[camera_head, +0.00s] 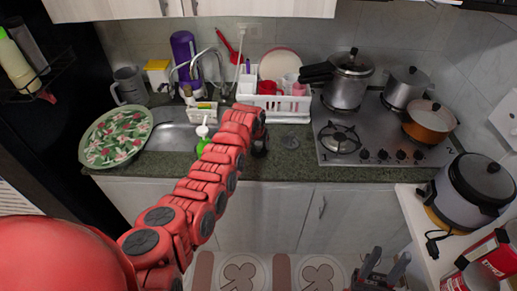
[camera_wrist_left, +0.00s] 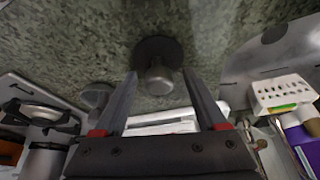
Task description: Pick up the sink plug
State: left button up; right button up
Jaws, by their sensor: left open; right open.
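The sink plug (camera_wrist_left: 158,68), a dark round disc with a silver knob, sits on the speckled green counter. In the left wrist view it lies ahead of and between the open fingers of my left gripper (camera_wrist_left: 158,85); I cannot tell whether they touch it. In the head view my left gripper (camera_head: 260,147) is over the counter's front part, and the plug is hidden by it. My right gripper (camera_head: 390,257) is open and empty, low in front of the cabinets.
A flat grey round piece (camera_head: 289,142) lies on the counter near the plug. A white dish rack (camera_head: 275,105) stands behind, the sink (camera_head: 172,137) with a soap bottle (camera_head: 204,136) is left, and the stove (camera_head: 375,150) with pots is right.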

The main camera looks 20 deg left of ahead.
pick_arm(q)
grip_shut()
dwell(0.3)
dwell(0.3)
